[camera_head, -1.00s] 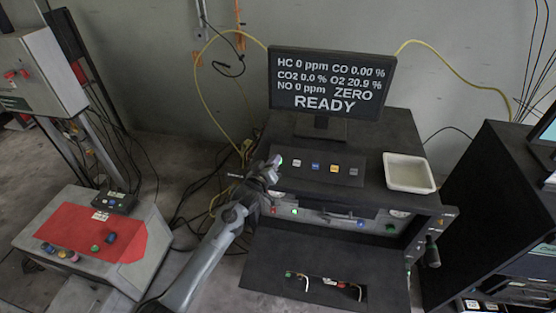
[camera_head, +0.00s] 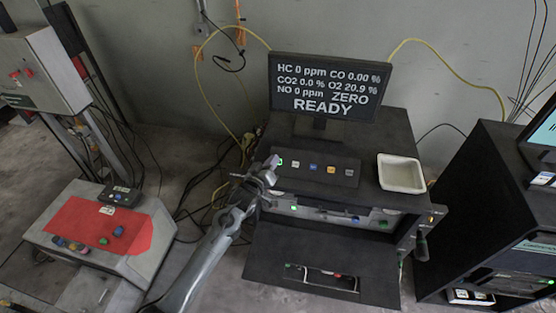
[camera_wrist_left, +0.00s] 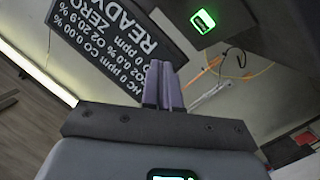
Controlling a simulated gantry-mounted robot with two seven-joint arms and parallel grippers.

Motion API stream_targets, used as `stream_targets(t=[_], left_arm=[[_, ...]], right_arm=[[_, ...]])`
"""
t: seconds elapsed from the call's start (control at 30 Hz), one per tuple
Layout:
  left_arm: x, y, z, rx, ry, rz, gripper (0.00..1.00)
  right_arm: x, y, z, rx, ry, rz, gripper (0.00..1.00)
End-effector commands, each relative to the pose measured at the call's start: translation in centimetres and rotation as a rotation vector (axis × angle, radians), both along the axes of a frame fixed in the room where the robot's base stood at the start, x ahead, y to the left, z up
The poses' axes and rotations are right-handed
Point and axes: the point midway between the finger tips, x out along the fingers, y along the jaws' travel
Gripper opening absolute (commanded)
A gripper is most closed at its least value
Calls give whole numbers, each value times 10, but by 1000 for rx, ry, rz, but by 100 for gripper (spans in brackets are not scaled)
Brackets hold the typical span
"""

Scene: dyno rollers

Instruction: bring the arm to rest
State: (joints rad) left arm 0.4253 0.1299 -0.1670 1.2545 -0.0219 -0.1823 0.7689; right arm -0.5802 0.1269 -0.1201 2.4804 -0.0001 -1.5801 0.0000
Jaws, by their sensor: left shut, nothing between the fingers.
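My left arm comes in from the bottom of the head view, and its gripper (camera_head: 274,162) is at the left end of the button panel (camera_head: 316,166) on the dark analyzer cabinet. The gripper is shut and empty; in the left wrist view its two fingers (camera_wrist_left: 163,92) are pressed together. A green-lit button (camera_wrist_left: 204,20) shows ahead of the fingers in the wrist view, apart from them. The monitor (camera_head: 325,87) above the panel reads gas values, ZERO and READY. My right gripper is in neither view.
A white tray (camera_head: 401,174) sits on the cabinet's right side. A fold-down front panel (camera_head: 300,262) sticks out below. At the left stands a grey box with a red top (camera_head: 100,226) and several coloured knobs. Loose cables lie on the floor between. A black cabinet (camera_head: 490,200) stands at the right.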

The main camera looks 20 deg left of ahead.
Motion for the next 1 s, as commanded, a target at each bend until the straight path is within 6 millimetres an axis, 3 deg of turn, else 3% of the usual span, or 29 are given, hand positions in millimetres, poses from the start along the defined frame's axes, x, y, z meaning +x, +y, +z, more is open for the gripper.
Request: stream_targets(t=[0.37,0.47,0.57,0.67,0.7,0.8,0.9,1.0], left_arm=[[-2,0,-5,0,7,0,0],[-11,0,-23,1,34,-1,0],[-28,0,-56,0,85,0,0],[-59,-1,-103,-2,157,0,0],[-79,-2,-123,-5,188,-3,0],[-136,-9,-157,-19,250,-10,0],[-196,-16,-176,-11,342,-15,0],[-257,-21,-180,39,458,-26,0]], right_arm=[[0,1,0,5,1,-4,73],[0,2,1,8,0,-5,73],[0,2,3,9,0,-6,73],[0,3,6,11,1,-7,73],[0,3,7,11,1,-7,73],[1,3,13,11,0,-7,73],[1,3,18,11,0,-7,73],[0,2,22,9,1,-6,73]])
